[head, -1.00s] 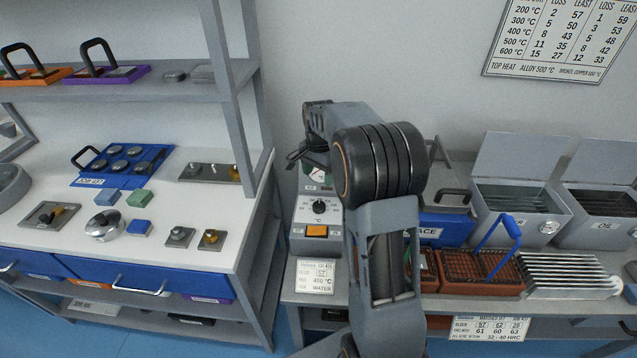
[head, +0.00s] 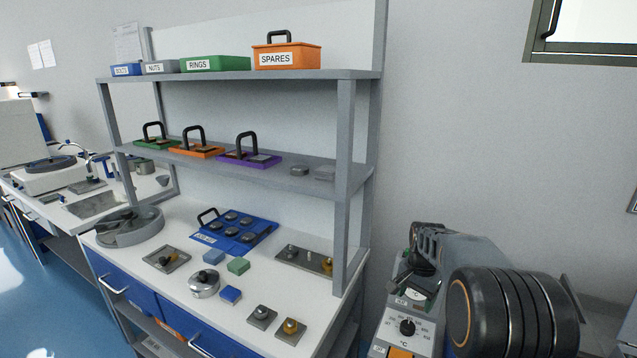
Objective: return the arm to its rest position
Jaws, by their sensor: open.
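My arm (head: 515,312) fills the lower right corner in the head view, its large dark ribbed joint nearest the camera. The forearm reaches away behind it to the wrist. My gripper (head: 408,273) is small and dark at the far end, above the grey control unit with a dial (head: 407,328). It is open, and I see nothing held in it. The finger details are small and partly hidden by the wrist.
A white-topped bench (head: 130,262) with blue drawers stands left of my arm, holding a blue tray (head: 262,233) and small blocks. Shelves above carry handled trays and an orange SPARES box (head: 287,58). Blue floor (head: 50,310) is open at the far left.

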